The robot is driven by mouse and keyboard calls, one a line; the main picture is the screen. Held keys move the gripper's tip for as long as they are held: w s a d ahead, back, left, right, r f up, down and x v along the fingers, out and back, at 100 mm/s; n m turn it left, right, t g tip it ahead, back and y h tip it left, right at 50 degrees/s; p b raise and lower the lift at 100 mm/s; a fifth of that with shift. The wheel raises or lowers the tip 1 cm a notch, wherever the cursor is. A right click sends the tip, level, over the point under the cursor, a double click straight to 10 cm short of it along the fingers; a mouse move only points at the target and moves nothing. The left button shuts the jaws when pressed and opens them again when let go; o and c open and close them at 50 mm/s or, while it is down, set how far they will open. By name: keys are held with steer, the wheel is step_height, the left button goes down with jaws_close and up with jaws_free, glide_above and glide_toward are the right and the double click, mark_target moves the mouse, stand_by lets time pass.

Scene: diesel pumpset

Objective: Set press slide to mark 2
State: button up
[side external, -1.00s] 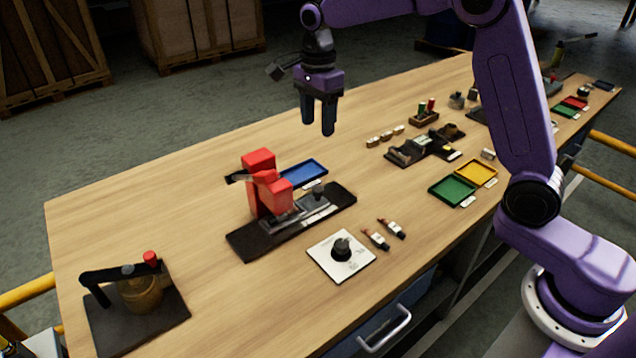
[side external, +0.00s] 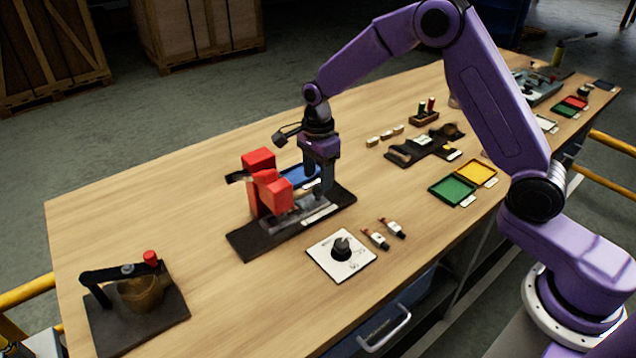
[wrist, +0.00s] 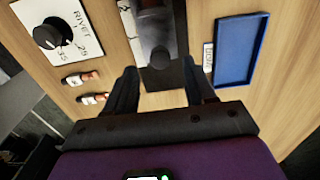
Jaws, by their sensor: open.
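The press (side external: 267,186) is red and stands on a dark base plate (side external: 243,243) at the middle left of the bench. A grey slide (side external: 290,217) lies along that base. My gripper (side external: 318,192) points down over the right end of the base, close to the slide's end. In the wrist view my gripper (wrist: 160,82) is open, with one finger on each side of the slide's dark round knob (wrist: 160,57). No contact with the knob shows. The slide's marks are too small to read, and the fingers hide the knob in the side view.
A blue tray (wrist: 240,50) lies just beside the base, behind my gripper in the side view. A white dial plate (side external: 330,262) and two small bottles (side external: 376,238) lie in front. A lever tool (side external: 130,290) stands at the left end of the bench.

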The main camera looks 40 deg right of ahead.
mark_target(318, 188)
steer(key=shift+f, duration=1.6)
jaws_close()
steer(key=shift+a, duration=1.8)
steer(key=shift+c, duration=1)
jaws_free()
steer(key=shift+a, duration=0.1)
steer(key=shift+o, duration=1)
step_height(318, 188, up, 18)
steer(key=shift+f, duration=0.25)
